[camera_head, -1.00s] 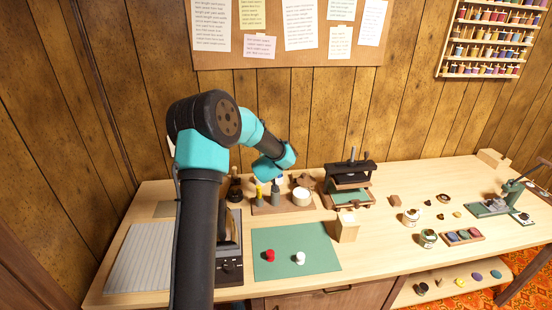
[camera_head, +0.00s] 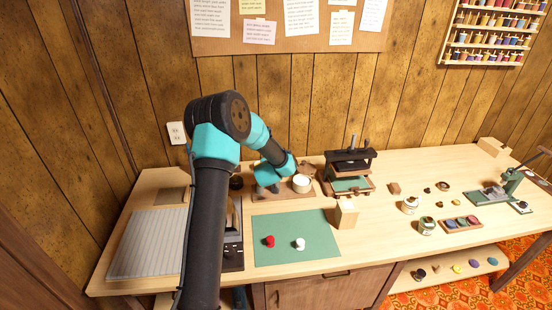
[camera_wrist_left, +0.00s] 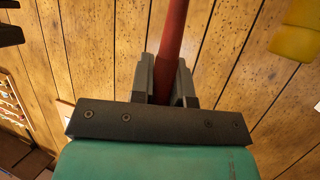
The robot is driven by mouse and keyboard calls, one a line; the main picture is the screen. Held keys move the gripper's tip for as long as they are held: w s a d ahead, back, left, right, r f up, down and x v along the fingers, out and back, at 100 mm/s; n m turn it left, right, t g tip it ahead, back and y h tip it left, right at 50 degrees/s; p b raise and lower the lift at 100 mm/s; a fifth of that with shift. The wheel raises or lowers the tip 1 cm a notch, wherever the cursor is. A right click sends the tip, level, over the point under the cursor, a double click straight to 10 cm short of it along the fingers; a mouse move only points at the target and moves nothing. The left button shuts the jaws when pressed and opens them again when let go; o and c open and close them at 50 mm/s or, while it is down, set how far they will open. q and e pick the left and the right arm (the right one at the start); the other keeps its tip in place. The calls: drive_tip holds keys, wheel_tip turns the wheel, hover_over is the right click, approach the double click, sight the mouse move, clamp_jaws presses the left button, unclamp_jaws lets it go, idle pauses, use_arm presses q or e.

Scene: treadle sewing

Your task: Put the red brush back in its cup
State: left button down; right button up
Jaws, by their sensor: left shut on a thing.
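In the left wrist view my left gripper (camera_wrist_left: 165,82) is shut on the red brush (camera_wrist_left: 173,35), seen as a red shaft running up between the fingers and out of the top edge. Its far end is out of view. In the head view my left arm reaches over the back of the bench, and its wrist hides the fingers and the brush. A white cup (camera_head: 302,184) stands on a wooden tray (camera_head: 296,195) just right of the wrist; I cannot tell whether it is the brush's cup. My right gripper is not in view.
A yellow thing (camera_wrist_left: 295,32) is at the upper right of the wrist view. A small press (camera_head: 349,172) stands right of the tray. In front, a green mat (camera_head: 320,255) carries a red piece (camera_head: 269,241) and a white piece (camera_head: 300,244). A wooden block (camera_head: 346,214) stands at its corner.

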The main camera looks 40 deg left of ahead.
use_arm(q)
drive_tip(key=shift+f, duration=1.3)
drive_tip(key=c, duration=1)
unclamp_jaws()
drive_tip(key=shift+s+r, duration=0.1)
drive_tip(key=v, duration=1.7)
drive_tip(key=shift+d, duration=0.1)
drive_tip(key=x, duration=1.5)
